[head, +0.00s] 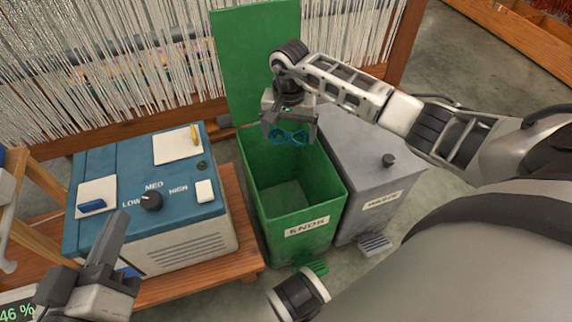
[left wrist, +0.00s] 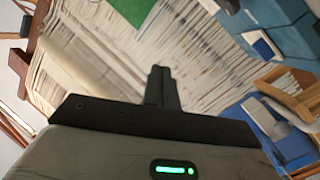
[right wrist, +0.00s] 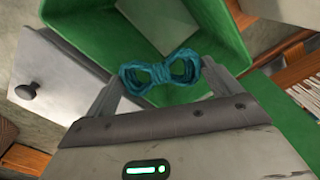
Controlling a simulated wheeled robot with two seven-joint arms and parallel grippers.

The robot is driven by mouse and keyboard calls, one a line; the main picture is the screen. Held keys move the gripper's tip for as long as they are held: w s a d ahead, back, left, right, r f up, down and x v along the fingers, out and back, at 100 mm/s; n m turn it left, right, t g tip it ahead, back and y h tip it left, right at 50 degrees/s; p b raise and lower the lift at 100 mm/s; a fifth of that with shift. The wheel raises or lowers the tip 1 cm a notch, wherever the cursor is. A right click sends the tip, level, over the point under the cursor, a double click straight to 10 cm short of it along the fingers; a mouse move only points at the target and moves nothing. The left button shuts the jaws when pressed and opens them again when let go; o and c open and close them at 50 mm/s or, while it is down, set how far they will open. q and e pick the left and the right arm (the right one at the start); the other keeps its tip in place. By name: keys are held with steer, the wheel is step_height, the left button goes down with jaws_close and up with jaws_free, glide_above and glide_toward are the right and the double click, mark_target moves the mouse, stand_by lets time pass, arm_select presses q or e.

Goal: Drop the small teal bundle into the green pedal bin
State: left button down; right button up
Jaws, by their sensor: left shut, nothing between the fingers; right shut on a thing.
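The small teal bundle (head: 287,136) is a twisted loop of yarn. My right gripper (head: 288,132) is shut on it and holds it above the open top of the green pedal bin (head: 308,212). In the right wrist view, the bundle (right wrist: 160,71) sits between the fingertips with the green bin (right wrist: 263,112) beyond it. The bin's lid (head: 255,60) stands open at the back, and the inside I can see looks empty. The bin's label reads "ENDS". My left gripper (head: 106,245) is shut and empty at the lower left; its closed fingers also show in the left wrist view (left wrist: 163,85).
A grey bin (head: 372,165) with a knob on its closed lid stands right beside the green one. A blue-topped machine (head: 140,205) with a dial sits on a wooden bench (head: 243,265) to the left. Strung white threads (head: 100,60) hang behind.

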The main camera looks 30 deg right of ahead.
steer(key=o, duration=0.7)
step_height(320, 180, up, 5)
steer(key=shift+f+p, duration=0.1)
steer(key=shift+p, duration=0.9)
step_height(320, 180, up, 4)
steer(key=shift+r+p, duration=0.25)
steer(key=shift+p, duration=0.5)
arm_select(q)
steer(key=shift+s+a+f+m+g+y+p, duration=0.2)
steer(key=shift+a+f+m+g+y+p, duration=0.5)
steer(key=shift+f+m+y+p, duration=0.25)
arm_select(e)
steer(key=shift+r, duration=3.35)
